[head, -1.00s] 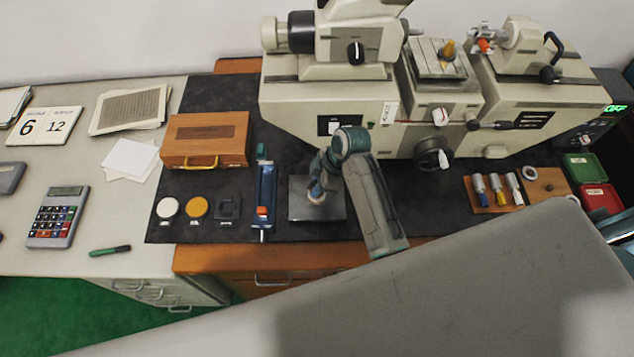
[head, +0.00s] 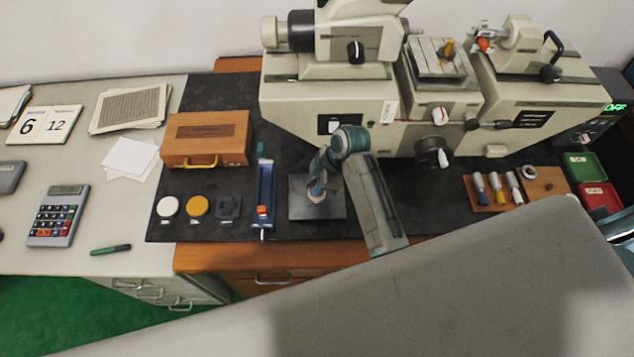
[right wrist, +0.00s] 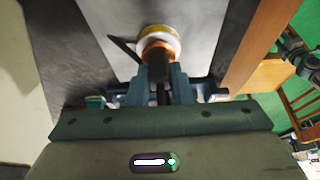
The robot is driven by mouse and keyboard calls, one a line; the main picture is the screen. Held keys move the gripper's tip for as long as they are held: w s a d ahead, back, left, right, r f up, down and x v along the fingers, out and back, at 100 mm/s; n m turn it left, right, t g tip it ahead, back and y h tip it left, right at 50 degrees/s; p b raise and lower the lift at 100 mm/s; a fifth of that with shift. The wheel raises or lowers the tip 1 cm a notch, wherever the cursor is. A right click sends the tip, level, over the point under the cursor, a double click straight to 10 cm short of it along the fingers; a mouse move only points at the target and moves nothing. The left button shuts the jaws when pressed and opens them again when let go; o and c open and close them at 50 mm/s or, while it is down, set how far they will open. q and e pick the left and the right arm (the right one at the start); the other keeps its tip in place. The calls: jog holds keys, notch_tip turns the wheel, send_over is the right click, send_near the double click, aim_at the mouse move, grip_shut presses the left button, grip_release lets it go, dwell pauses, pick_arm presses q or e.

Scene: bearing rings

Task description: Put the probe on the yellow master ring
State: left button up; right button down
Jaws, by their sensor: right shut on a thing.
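My right gripper (head: 316,193) is over the grey square plate (head: 300,211) on the dark mat. In the right wrist view, the right gripper (right wrist: 160,78) is shut on a dark-handled probe (right wrist: 158,68) with an orange collar. At the probe's far end is a yellow and white ring (right wrist: 160,34) above or on the plate; I cannot tell whether they touch. In the head view the gripper hides most of the probe and ring. A yellow disc (head: 197,207) lies on the mat at left, between a white disc (head: 168,207) and a dark square block (head: 228,207).
A blue gauge stand (head: 265,190) stands just left of the plate. A wooden box (head: 206,139) is behind the discs. The large measuring machine (head: 330,110) stands behind. A wooden rack (head: 485,207) with several coloured-handled tools is at right, near green and red bins (head: 594,196).

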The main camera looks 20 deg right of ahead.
jog(key=shift+f, duration=0.25)
jog(key=c, duration=1.2)
grip_release()
jog(key=shift+r, duration=0.1)
jog(key=shift+r, duration=4.15)
